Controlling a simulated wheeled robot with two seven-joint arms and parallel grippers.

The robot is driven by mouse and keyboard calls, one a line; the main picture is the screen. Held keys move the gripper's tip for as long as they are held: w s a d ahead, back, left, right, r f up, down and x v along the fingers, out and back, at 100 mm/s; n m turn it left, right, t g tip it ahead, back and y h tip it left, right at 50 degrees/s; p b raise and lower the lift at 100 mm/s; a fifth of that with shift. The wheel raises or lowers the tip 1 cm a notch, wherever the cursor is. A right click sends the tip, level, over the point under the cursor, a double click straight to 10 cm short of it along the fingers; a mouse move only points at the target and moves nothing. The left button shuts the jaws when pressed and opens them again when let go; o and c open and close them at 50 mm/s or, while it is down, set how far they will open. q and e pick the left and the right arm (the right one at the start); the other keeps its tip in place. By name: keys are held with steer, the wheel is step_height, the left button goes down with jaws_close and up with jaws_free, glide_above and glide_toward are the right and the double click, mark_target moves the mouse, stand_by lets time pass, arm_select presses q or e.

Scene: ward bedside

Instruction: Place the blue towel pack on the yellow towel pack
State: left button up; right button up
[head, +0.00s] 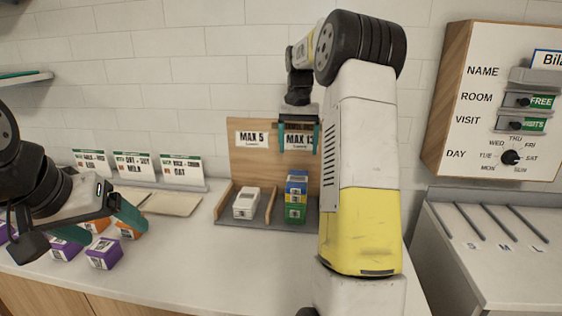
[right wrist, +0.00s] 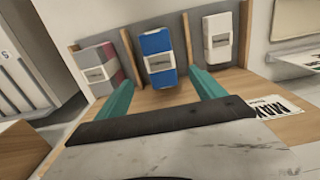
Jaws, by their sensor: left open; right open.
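The blue towel pack (head: 297,178) tops a stack in the middle bay of the wooden rack. A thin yellow band (head: 296,198) shows below it and a green pack (head: 295,213) at the bottom; whether the band is a separate yellow pack I cannot tell. My right gripper (head: 299,150) is open and empty above this stack, pointing down. In the right wrist view, the blue pack (right wrist: 157,57) appears between the open teal fingers, apart from them. My left gripper (head: 98,222) is open over the left counter, near small boxes.
A white pack (head: 246,202) lies in the rack's left bay. A pink-grey pack (right wrist: 103,68) stands in the bay hidden behind my right arm in the head view. Purple (head: 104,253) and orange boxes lie at left. A wall board (head: 505,100) hangs right.

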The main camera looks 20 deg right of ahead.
steer(key=s+a+r+n+t, duration=0.2)
steer(key=s+a+r, duration=0.25)
steer(key=s, duration=0.35)
steer(key=s+a+r+n+t, duration=0.1)
steer(key=s+a+r, duration=0.2)
steer(key=s+a, duration=0.3)
steer(key=s+a+f+n+t+y, duration=0.1)
steer(key=s+a+f, duration=0.1)
steer(key=s, duration=0.5)
steer(key=s+a+f+n+t+y, duration=0.1)
steer(key=s+a+f+t, duration=0.1)
steer(key=s, duration=0.6)
steer(key=shift+s+a+f+n, duration=0.2)
steer(key=shift+a+f+n, duration=0.2)
steer(key=shift+a+f, duration=0.35)
steer(key=shift+d, duration=0.1)
